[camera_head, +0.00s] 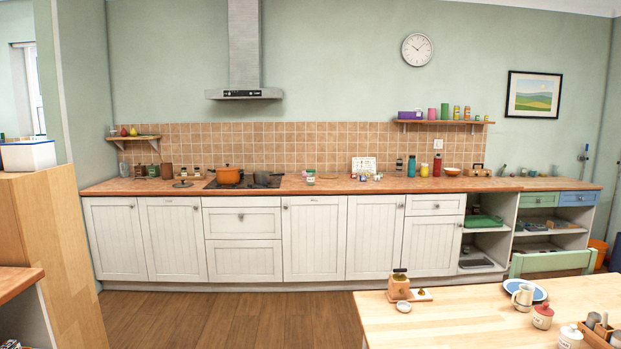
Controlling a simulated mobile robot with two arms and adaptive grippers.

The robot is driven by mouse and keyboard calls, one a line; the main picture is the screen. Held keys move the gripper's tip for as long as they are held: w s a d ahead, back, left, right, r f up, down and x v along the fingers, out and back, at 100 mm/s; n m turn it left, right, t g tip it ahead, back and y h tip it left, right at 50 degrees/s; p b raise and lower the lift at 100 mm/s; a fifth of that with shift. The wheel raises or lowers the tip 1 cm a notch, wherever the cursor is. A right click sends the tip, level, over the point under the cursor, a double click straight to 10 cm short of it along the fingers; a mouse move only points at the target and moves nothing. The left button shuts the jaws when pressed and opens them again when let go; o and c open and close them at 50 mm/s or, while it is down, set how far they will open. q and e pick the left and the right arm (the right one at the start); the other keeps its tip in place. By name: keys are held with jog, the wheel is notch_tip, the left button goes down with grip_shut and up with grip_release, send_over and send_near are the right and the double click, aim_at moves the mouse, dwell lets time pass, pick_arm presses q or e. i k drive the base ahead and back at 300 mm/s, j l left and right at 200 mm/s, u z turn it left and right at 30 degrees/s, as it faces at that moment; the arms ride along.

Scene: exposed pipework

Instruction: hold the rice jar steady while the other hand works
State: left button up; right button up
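No jar in view carries a label that I can read, so I cannot tell which one is the rice jar. A red and white lidded jar (542,317) stands on the light wooden table (460,325) at the lower right. A white jar with a reddish lid knob (569,337) stands nearer, partly cut off by the bottom edge. A small jar with a green band (310,177) stands on the far counter (340,185). Neither of my grippers shows in this view.
On the table are a jug (523,297) by a blue-rimmed plate (540,289), a wooden grinder (399,286), a small white bowl (404,307) and a wooden caddy (598,338). A green chair back (553,261) stands behind. Wooden floor (230,318) is clear before the cabinets.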

aim_at(310, 177)
jog(key=i+j, duration=0.5)
jog(key=i, duration=0.2)
jog(key=i+j, duration=0.25)
jog(key=i, duration=0.25)
jog(key=i+j, duration=0.3)
jog(key=i, duration=0.25)
jog(key=i+j, duration=0.25)
jog(key=i, duration=0.25)
jog(key=i+u, duration=0.1)
jog(key=i, duration=2.15)
jog(key=l, duration=0.1)
